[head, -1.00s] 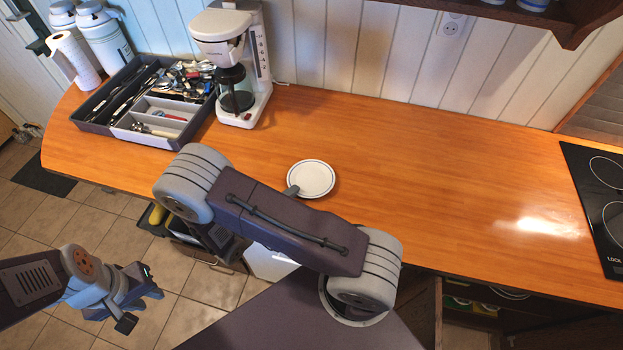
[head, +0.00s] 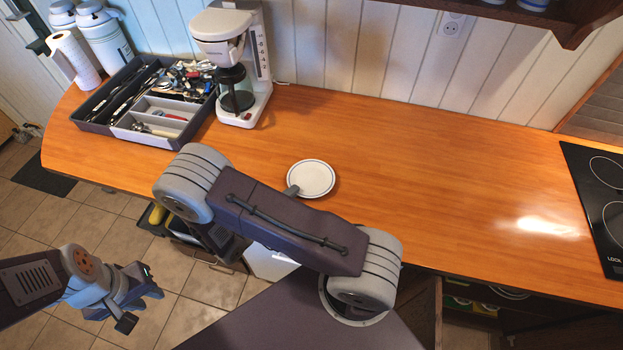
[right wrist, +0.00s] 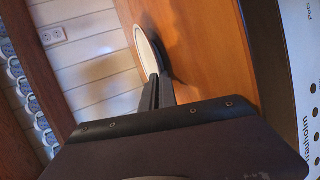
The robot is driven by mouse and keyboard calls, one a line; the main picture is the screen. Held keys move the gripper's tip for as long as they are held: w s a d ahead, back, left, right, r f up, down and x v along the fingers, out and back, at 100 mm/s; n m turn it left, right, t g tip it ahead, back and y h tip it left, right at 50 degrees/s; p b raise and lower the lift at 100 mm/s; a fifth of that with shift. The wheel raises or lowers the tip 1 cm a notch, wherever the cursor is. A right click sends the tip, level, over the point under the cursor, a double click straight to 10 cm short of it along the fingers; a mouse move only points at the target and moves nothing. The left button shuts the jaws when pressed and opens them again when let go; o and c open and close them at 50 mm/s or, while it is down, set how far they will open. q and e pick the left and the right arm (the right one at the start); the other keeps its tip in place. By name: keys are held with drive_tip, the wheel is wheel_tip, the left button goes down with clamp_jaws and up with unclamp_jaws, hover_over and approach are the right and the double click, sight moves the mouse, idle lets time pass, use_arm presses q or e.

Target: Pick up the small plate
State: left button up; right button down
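The small plate (head: 314,178) is white with a thin dark ring and shows at the middle of the counter in the head view. The fingers of my right gripper (head: 292,190) meet its left rim, with the rest of that gripper hidden behind my arm. In the right wrist view the plate (right wrist: 147,52) is seen nearly edge-on, with its rim between the closed fingers (right wrist: 155,90). A dark shadow lies beside it on the wood, and the plate looks a little clear of the counter. My left gripper (head: 146,290) hangs empty over the floor, far from the plate.
A cutlery tray (head: 95,126) and a coffee maker (head: 262,85) stand at the back left of the wooden counter (head: 450,180). A black cooktop (head: 580,165) is at the right. The counter between plate and cooktop is clear.

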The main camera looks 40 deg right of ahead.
idle(0.7)
drive_tip(key=r, duration=0.4)
drive_tip(key=shift+d+r+b, duration=0.15)
drive_tip(key=shift+d+b, duration=0.05)
drive_tip(key=shift+b, duration=0.1)
drive_tip(key=s+d+r, duration=0.1)
drive_tip(key=d, duration=0.1)
drive_tip(key=s+d+r, duration=0.1)
drive_tip(key=s+d+r+b, duration=0.1)
drive_tip(key=d, duration=0.1)
drive_tip(key=shift+s+d+r, duration=0.15)
drive_tip(key=shift+d+r, duration=0.15)
drive_tip(key=shift+d, duration=0.05)
drive_tip(key=d+r+p, duration=0.1)
drive_tip(key=p, duration=0.2)
drive_tip(key=s+d+r+p, duration=0.1)
drive_tip(key=p, duration=0.3)
drive_tip(key=s+d+r+p, duration=0.1)
drive_tip(key=d+p, duration=0.1)
drive_tip(key=p, duration=0.2)
drive_tip(key=shift+s+d, duration=0.1)
drive_tip(key=shift+s, duration=0.05)
